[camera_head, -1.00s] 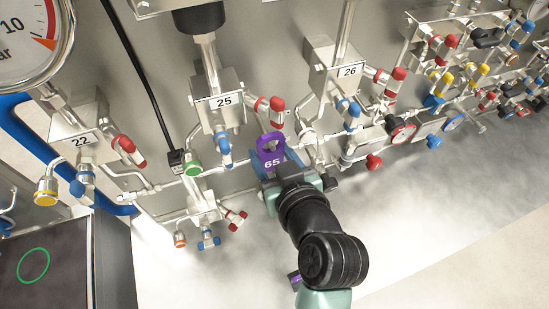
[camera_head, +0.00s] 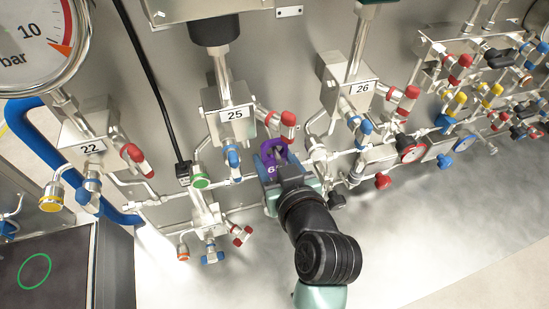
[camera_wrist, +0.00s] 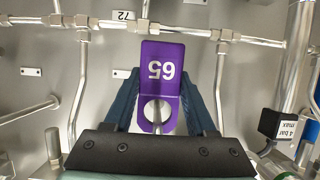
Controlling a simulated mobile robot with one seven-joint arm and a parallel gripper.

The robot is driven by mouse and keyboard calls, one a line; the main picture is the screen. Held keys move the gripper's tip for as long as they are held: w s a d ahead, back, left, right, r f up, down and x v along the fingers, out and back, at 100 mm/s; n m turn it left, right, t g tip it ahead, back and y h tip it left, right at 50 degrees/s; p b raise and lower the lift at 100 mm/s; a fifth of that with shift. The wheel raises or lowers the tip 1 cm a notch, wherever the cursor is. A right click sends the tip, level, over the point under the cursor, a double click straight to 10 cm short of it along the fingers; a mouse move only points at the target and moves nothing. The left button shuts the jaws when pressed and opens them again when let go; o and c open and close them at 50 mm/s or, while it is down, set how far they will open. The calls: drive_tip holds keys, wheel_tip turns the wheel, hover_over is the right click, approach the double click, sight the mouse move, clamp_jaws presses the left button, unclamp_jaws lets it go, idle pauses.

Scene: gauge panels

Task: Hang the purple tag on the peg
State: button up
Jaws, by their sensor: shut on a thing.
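The purple tag (camera_head: 274,152) carries the white number 65 and has a round hole at one end. In the wrist view the tag (camera_wrist: 163,72) is between my two blue fingers, number upside down, its hole toward the palm. My gripper (camera_head: 272,160) is shut on the tag in front of the panel, right of and below the block labelled 25. A thin metal rod shows in the tag's hole in the wrist view; I cannot tell whether it is the peg passing through or a part behind. The peg is not clearly seen in the head view.
The valve block 25 (camera_head: 228,107) with red and blue knobs is close at the left, and valve block 26 (camera_head: 350,85) at the right. Pipes run across the panel around my gripper. A black box (camera_wrist: 283,125) labelled 4 bar max sits right in the wrist view.

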idle(0.3)
drive_tip(key=o, duration=1.4)
drive_tip(key=shift+s, duration=0.15)
drive_tip(key=v, duration=1.2)
drive_tip(key=shift+s+r+p, duration=0.2)
drive_tip(key=shift+s+p, duration=0.1)
drive_tip(key=shift+p, duration=0.05)
drive_tip(key=shift+d, duration=0.1)
